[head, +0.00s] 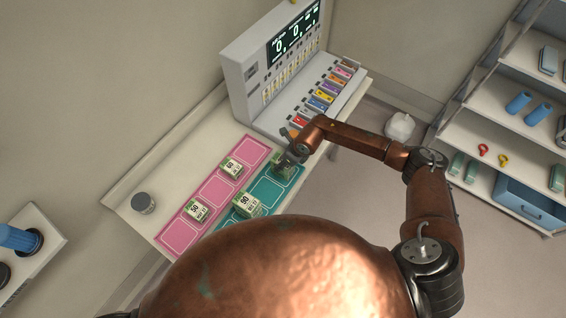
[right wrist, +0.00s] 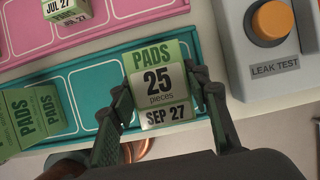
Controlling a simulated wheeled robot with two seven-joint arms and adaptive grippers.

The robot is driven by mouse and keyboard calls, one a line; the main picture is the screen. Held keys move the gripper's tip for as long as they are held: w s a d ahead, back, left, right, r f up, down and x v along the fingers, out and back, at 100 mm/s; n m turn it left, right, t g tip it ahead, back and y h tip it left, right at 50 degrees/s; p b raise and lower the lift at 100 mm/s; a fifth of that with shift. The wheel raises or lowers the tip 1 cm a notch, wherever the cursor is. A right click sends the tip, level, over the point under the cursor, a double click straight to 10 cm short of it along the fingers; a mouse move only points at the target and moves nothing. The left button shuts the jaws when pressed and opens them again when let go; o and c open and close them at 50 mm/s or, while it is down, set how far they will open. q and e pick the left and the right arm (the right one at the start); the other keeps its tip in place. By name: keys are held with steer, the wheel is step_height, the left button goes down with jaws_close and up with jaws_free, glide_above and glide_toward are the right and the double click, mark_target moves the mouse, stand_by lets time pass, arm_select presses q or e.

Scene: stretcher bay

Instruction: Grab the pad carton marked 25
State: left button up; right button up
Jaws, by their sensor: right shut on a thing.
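The pad carton marked 25 (right wrist: 158,82) is green with a white label reading PADS, 25 pieces, SEP 27. In the right wrist view it sits between the two fingers of my right gripper (right wrist: 168,110), which is shut on it. In the head view my right gripper (head: 288,158) is at the right end of the teal mat (head: 262,188) and partly covers the carton (head: 279,170). I cannot tell whether the carton is touching the mat. My left gripper does not show.
A carton marked 60 (head: 232,168) and one marked 50 (head: 196,210) stand on the pink mat (head: 179,236). Green cartons (head: 246,204) stand on the teal mat. A grey machine (head: 240,86) with a LEAK TEST button (right wrist: 272,20) borders the right. A grey jar (head: 143,203) stands left.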

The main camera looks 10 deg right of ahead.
steer(key=c, duration=0.6)
steer(key=shift+o, duration=0.2)
steer(key=shift+r, duration=0.15)
